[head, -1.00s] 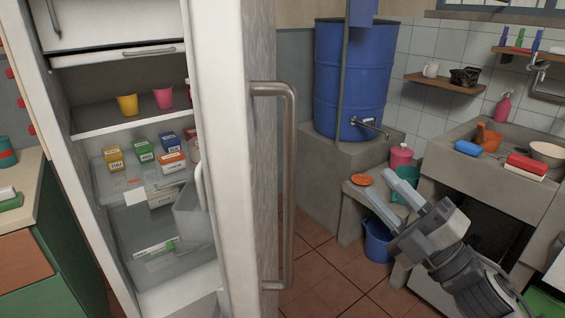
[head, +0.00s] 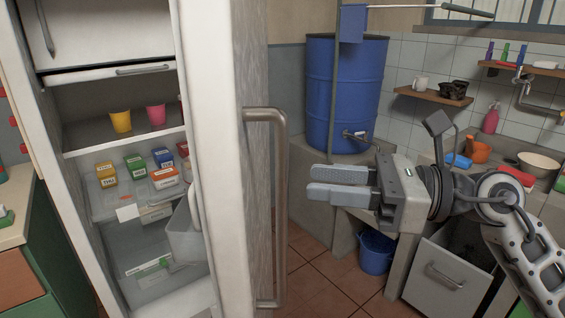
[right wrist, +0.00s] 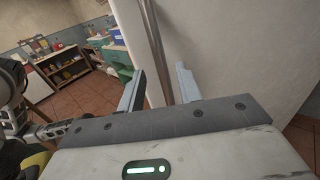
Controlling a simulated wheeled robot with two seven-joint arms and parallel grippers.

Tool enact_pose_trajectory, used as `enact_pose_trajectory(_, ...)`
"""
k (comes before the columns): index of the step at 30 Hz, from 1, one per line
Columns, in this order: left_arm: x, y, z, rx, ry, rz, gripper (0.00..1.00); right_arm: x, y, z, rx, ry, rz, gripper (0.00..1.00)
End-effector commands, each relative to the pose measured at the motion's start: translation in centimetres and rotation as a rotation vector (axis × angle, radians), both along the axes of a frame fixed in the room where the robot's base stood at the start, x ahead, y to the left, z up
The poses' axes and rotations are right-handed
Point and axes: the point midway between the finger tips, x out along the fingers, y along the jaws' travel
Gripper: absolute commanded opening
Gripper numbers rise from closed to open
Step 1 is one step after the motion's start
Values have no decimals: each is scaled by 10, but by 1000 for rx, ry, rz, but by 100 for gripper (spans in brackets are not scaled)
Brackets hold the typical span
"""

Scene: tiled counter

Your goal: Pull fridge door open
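The white fridge (head: 40,120) stands at the left with its shelves showing. Its door (head: 220,150) stands open towards me, edge on, with a grey metal bar handle (head: 278,210) on its outer face. My right gripper (head: 312,182) is open and empty, its fingers pointing left at the handle with a small gap in the head view. In the right wrist view, the handle bar (right wrist: 153,45) lines up between the two spread fingers (right wrist: 160,86), beside the white door face (right wrist: 235,55). I cannot see contact. My left gripper is not in view.
A blue barrel (head: 343,90) stands behind my right gripper. A blue bucket (head: 376,252) is on the tiled floor below. A counter (head: 18,210) is at the left.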

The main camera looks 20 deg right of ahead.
Motion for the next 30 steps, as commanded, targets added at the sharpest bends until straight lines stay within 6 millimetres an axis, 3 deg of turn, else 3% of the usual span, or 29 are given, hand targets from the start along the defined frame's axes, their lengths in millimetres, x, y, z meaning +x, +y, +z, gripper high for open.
enact_pose_trajectory(3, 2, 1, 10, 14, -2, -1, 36, 12, 21, 6, 5, -2, 2, 35)
enact_pose_trajectory(9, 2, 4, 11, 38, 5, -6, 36, 26, 46, 3, 4, 0, 1, 35)
enact_pose_trajectory(22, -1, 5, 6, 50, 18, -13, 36, 31, 55, 0, 0, 1, 0, 35)
enact_pose_trajectory(23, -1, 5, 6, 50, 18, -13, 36, 31, 55, 0, 0, 1, 0, 32)
enact_pose_trajectory(26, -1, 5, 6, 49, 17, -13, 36, 31, 55, 0, 1, 2, 0, 4)
enact_pose_trajectory(27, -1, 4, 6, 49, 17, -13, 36, 31, 55, 0, 1, 2, 0, 0)
enact_pose_trajectory(30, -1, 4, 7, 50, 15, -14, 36, 31, 55, 0, 1, 2, 0, 0)
